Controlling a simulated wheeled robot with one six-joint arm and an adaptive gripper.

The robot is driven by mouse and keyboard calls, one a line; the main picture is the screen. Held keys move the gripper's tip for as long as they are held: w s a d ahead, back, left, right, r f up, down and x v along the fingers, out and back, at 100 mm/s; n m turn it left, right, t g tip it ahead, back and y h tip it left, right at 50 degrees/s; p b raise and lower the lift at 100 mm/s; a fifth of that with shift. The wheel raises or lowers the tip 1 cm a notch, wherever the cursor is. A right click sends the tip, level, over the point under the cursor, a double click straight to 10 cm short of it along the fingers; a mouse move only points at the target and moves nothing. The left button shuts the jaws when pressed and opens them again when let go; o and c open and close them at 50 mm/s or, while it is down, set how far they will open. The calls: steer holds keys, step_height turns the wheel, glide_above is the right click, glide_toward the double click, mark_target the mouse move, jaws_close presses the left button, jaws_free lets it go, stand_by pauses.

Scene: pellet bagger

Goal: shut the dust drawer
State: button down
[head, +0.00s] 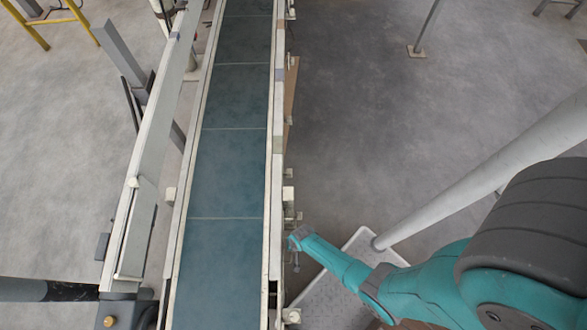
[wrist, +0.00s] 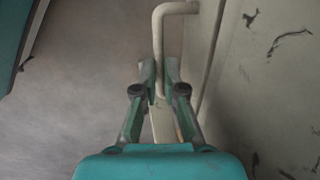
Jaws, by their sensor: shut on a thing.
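In the wrist view my gripper (wrist: 160,72) has its two fingers closed on a pale bar handle (wrist: 158,36), one finger on each side. The handle bends at its far end and meets a cream, scuffed panel (wrist: 262,85) on the right. I take this to be the dust drawer's handle, but the drawer's outline does not show clearly, and I cannot tell how far out it stands. In the head view my gripper (head: 297,240) is small, beside the right edge of the conveyor. The handle and the drawer cannot be made out there.
A long conveyor with a dark teal belt (head: 230,165) runs up the middle of the head view. A pale metal plate (head: 335,292) and a thick sloping white post (head: 480,180) stand near my arm. Bare grey floor (head: 370,110) lies to the conveyor's right.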

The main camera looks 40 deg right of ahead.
steer(key=c, duration=1.2)
jaws_free()
steer(key=shift+w+a, duration=0.2)
steer(key=shift+c, duration=0.2)
steer(key=shift+r, duration=0.1)
step_height(320, 180, up, 12)
steer(key=s+d, duration=0.1)
steer(key=shift+s+d+f, duration=0.2)
steer(key=shift+s+d, duration=0.1)
steer(key=shift+d, duration=0.05)
steer(key=s+r+n+t, duration=0.3)
steer(key=s+r+t, duration=0.1)
steer(key=r, duration=1.2)
steer(key=s+r+n+t+h, duration=0.1)
steer(key=s+r+n+t, duration=0.2)
steer(key=r, duration=1.3)
steer(key=s+r+n+t, duration=0.2)
steer(key=s+r+t, duration=0.3)
steer(key=r, duration=1.1)
steer(key=shift+s+d+n+t, duration=0.15)
steer(key=shift+d+n+t, duration=0.25)
steer(key=shift+t, duration=0.4)
